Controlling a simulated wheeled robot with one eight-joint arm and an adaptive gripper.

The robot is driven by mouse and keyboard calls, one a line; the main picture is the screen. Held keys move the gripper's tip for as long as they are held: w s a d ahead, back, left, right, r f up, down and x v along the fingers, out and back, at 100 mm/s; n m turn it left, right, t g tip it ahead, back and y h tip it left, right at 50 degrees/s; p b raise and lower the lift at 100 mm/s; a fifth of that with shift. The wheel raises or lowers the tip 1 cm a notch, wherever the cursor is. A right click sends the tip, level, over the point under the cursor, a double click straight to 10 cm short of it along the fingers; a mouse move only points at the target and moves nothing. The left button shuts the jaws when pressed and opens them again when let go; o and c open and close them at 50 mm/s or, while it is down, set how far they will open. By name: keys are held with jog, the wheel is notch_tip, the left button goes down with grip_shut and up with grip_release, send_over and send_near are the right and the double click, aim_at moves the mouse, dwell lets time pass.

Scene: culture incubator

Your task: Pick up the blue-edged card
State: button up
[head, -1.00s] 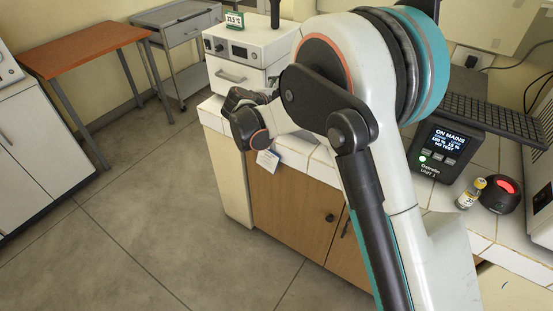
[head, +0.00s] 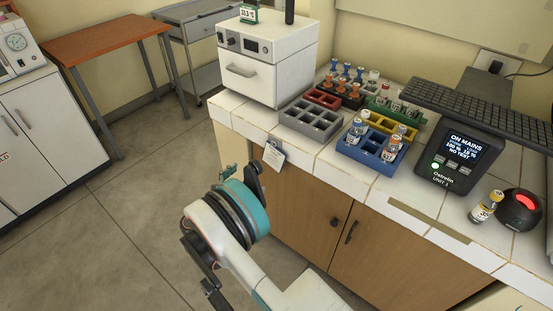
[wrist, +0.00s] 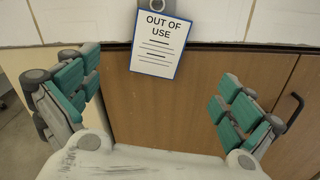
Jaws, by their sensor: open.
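The blue-edged card (wrist: 157,45) reads "OUT OF USE" and hangs, slightly tilted, at the counter's front edge over the wooden cupboard front. In the head view the card (head: 274,157) is small, just below the counter edge. My gripper (wrist: 152,100) is open and empty in the wrist view, its teal-padded fingers spread wide to left and right. The card is ahead of it, in the upper middle between the fingers and apart from both. In the head view my gripper (head: 236,174) is mostly hidden behind my arm, lower left of the card.
A grey rack (head: 311,119), a blue rack (head: 372,150) with vials and other coloured racks stand on the white tiled counter (head: 345,183). A white oven (head: 265,60) stands at the counter's left end. Floor at left is clear.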

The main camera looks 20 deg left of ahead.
jog(key=b, duration=0.2)
send_near(274, 156)
jog(key=x, duration=0.3)
jog(key=shift+f+b+x, duration=0.2)
jog(key=shift+b+x, duration=1)
jog(key=shift+x, duration=1.6)
jog(key=shift+a, duration=0.1)
jog(key=c, duration=0.8)
